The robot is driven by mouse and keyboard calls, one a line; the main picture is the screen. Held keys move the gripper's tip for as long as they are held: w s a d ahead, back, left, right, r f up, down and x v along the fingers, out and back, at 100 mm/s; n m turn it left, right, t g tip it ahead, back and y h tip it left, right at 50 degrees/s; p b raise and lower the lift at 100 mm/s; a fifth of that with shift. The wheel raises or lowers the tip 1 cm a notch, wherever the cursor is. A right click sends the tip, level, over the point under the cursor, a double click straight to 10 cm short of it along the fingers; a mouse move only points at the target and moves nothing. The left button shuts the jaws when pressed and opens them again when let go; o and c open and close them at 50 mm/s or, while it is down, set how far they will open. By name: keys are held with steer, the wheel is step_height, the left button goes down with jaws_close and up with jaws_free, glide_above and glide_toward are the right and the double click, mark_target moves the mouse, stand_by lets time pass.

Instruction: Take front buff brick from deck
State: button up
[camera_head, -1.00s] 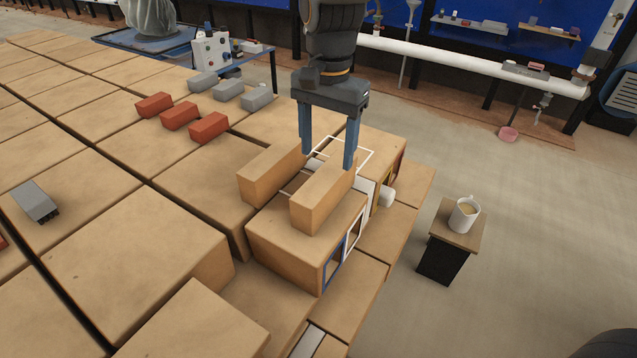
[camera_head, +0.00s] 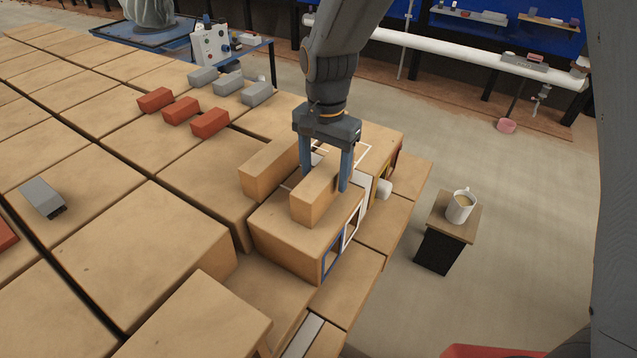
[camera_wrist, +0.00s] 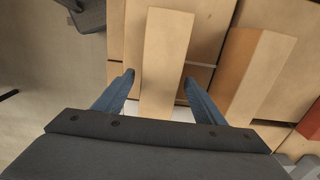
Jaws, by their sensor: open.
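The front buff brick (camera_head: 314,199) lies on top of a large tan block, the deck (camera_head: 285,235). A second buff brick (camera_head: 266,172) lies to its left with a gap between. My gripper (camera_head: 326,178) is open and points down over the far end of the front brick. One finger is on each side of it, the left one in the gap between the bricks. In the wrist view the front brick (camera_wrist: 166,55) runs between the spread fingers (camera_wrist: 158,80), with the second brick (camera_wrist: 258,72) to the right. Whether the fingers touch the brick cannot be told.
Several red bricks (camera_head: 181,111) and grey bricks (camera_head: 228,83) lie on the blocks behind, to the left. A white outline (camera_head: 362,150) marks the surface beyond my gripper. A mug (camera_head: 460,207) stands on a small stand (camera_head: 447,235) at right, with open floor around it.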

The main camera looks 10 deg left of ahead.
steer(key=c, duration=1.4)
jaws_close()
steer(key=shift+r, duration=0.15)
